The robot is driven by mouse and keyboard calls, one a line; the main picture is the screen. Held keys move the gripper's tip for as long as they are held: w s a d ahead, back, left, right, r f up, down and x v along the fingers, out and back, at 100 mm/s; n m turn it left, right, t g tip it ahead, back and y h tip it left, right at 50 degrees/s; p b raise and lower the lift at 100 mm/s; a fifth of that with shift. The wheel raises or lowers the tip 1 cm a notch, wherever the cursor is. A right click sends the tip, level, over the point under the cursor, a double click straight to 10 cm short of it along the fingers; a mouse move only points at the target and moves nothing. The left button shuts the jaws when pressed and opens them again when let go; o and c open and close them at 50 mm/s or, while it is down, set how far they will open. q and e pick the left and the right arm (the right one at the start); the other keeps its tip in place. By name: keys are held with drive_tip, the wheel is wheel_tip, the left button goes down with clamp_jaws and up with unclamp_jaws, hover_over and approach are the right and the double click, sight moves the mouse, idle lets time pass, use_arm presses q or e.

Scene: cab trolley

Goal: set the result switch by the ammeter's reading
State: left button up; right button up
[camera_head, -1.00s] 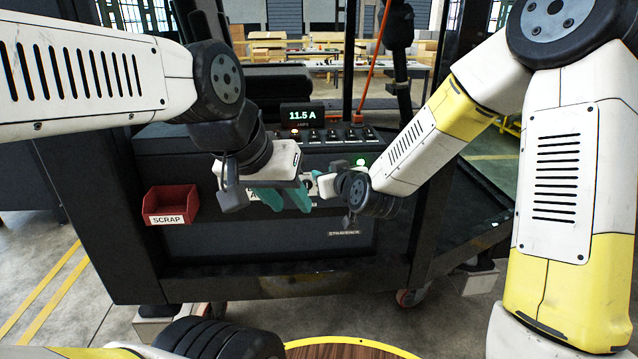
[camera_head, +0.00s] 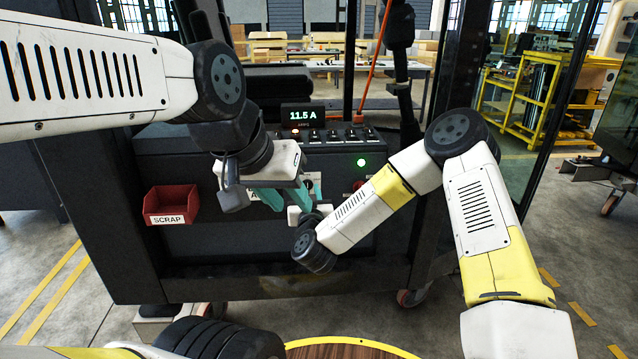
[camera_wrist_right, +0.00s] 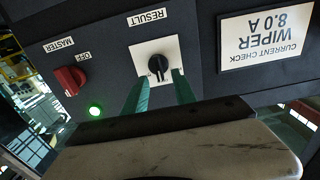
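The ammeter display (camera_head: 303,115) on the trolley reads 11.5 A. The result switch (camera_wrist_right: 156,66) is a black knob on a white plate, labelled RESULT, upside down in the wrist view; I cannot tell its setting. A plate (camera_wrist_right: 265,40) beside it reads "CURRENT CHECK WIPER 8.0 A". My right gripper (camera_wrist_right: 162,80) is open, one teal finger on each side of the knob's lower end; contact is unclear. In the head view it is mostly hidden. My left gripper (camera_head: 284,203) hangs in front of the panel, teal fingers apart, covering part of the plate.
A red master knob (camera_wrist_right: 69,80) and a lit green lamp (camera_wrist_right: 95,110) sit beside the result switch. A row of small switches (camera_head: 333,135) and a lit red lamp (camera_head: 295,133) are under the display. A red SCRAP bin (camera_head: 171,204) hangs at the panel's left.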

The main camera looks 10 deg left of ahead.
drive_tip(key=shift+x, duration=1.45)
